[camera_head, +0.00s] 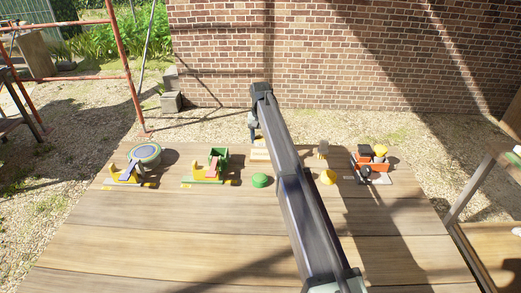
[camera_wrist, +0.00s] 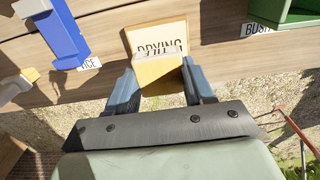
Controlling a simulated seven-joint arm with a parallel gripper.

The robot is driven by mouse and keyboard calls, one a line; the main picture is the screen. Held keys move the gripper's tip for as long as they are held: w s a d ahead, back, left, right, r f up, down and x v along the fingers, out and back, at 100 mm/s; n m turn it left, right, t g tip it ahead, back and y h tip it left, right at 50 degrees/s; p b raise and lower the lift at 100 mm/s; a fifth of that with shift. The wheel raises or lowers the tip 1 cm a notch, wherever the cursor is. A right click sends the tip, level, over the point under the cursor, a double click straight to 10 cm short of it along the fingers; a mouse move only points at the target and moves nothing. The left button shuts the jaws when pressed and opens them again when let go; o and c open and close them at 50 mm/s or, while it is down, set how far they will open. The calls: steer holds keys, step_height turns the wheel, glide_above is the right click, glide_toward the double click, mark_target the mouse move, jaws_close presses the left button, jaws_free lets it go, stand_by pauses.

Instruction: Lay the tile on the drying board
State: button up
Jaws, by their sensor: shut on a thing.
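My gripper (camera_wrist: 158,80) is shut on a yellow-tan tile (camera_wrist: 160,77), with a finger on each side of it. The drying board (camera_wrist: 150,34), a pale square with dark lettering, lies on the table just beyond the tile in the wrist view. The tile overlaps the lower part of the lettering there; I cannot tell whether it touches the board. In the head view my gripper (camera_head: 254,133) is low over the far part of the table, and the board (camera_head: 260,155) shows as a pale strip, partly behind my arm. The tile cannot be made out there.
A round drum (camera_head: 146,153) is at the left, an orange and black machine (camera_head: 371,164) at the right. The table's near planks are clear.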

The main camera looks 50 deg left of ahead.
mark_target(261, 154)
steer(key=shift+f, duration=2.7)
steer(key=shift+f, duration=0.15)
steer(key=o, duration=1.1)
step_height(261, 154, up, 12)
steer(key=shift+r, duration=0.15)
